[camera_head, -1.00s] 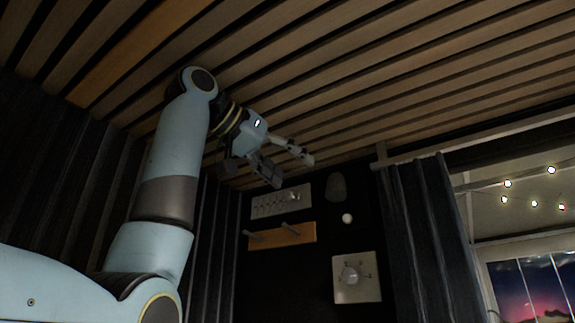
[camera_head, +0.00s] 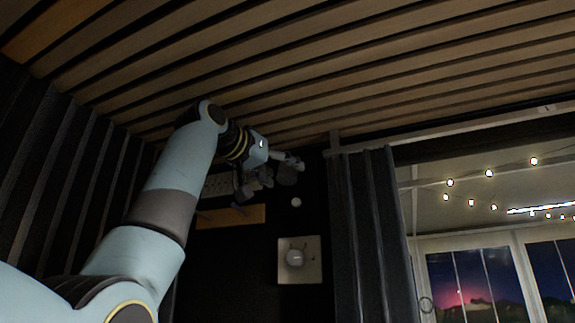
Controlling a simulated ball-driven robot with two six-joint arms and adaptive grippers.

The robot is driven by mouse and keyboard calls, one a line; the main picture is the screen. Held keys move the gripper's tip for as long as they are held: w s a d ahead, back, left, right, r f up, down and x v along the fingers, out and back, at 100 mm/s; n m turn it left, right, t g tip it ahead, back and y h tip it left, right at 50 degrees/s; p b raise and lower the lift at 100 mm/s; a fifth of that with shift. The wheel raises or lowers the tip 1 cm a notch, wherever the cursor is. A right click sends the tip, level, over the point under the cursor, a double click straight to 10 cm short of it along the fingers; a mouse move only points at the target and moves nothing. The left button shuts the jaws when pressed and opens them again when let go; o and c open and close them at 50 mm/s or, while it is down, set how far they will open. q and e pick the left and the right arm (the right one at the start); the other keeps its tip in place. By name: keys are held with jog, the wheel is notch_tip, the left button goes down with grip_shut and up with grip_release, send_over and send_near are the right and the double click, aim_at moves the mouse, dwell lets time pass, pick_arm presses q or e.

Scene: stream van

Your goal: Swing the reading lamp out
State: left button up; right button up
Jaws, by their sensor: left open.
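A dark, rounded shade (camera_head: 287,176), which looks like the reading lamp, is on the black wall panel near the ceiling. A small pale ball (camera_head: 296,202) shows just below it; I cannot tell whether it belongs to the lamp. My left gripper (camera_head: 279,171) is open, with its fingers in front of the shade and partly covering it. One finger is above and the other lower left. I cannot tell whether they touch the shade. My right gripper is not in view.
A wooden rail (camera_head: 231,216) with pegs and a partly hidden pale panel (camera_head: 218,186) are left of the lamp. A square dial plate (camera_head: 300,260) is below. A dark curtain (camera_head: 367,235) hangs to the right, before windows. The slatted ceiling (camera_head: 300,70) is close above.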

pick_arm(q)
jog(key=shift+p+x, duration=0.5)
jog(key=shift+x, duration=0.9)
jog(key=c, duration=1.2)
jog(key=shift+s+r+g, duration=0.1)
jog(key=shift+r+g, duration=0.05)
jog(key=shift+g, duration=0.25)
jog(key=shift+s+a+g+y, duration=0.1)
jog(key=shift+s+g+y, duration=0.1)
jog(key=shift+g+y, duration=0.55)
